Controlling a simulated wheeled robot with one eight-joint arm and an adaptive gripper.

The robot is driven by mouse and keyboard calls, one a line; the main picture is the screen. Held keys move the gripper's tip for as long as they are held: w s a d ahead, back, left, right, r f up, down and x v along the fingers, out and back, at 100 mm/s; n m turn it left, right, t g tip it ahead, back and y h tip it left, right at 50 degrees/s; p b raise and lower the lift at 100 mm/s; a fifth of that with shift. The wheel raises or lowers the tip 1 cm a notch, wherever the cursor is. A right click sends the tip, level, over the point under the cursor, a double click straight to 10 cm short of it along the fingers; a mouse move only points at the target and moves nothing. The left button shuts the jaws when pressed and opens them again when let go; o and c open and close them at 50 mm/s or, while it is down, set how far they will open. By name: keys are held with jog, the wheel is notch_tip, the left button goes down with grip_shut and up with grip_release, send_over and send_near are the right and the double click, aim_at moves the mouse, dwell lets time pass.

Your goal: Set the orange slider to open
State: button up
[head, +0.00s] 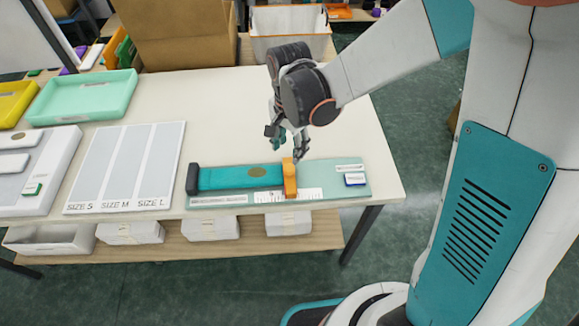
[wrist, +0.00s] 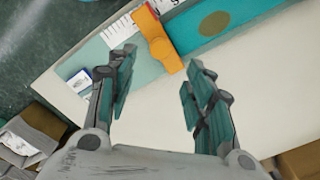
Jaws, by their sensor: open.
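The orange slider (head: 289,178) stands upright across the right end of a teal bar (head: 240,177) on a pale green board (head: 325,182) near the table's front edge. My gripper (head: 288,150) is open and empty, just above and behind the slider in the head view. In the wrist view the orange slider (wrist: 157,38) lies ahead of the fingertips, between their lines and nearer the middle. My open gripper (wrist: 160,68) shows both fingers spread there, with no finger visibly touching the slider. A white ruler strip with marks (head: 288,195) runs along the board's front, partly under the slider.
A black end block (head: 193,179) sits at the bar's left end. A small blue and white block (head: 355,179) lies on the board to the right. A SIZE S, M, L panel (head: 126,168) lies to the left. The table (head: 215,110) is clear behind the board.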

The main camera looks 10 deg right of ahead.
aim_at(289, 168)
notch_tip(289, 168, down, 9)
jog(key=b, duration=0.5)
jog(key=shift+r, duration=0.1)
jog(key=shift+c, duration=0.6)
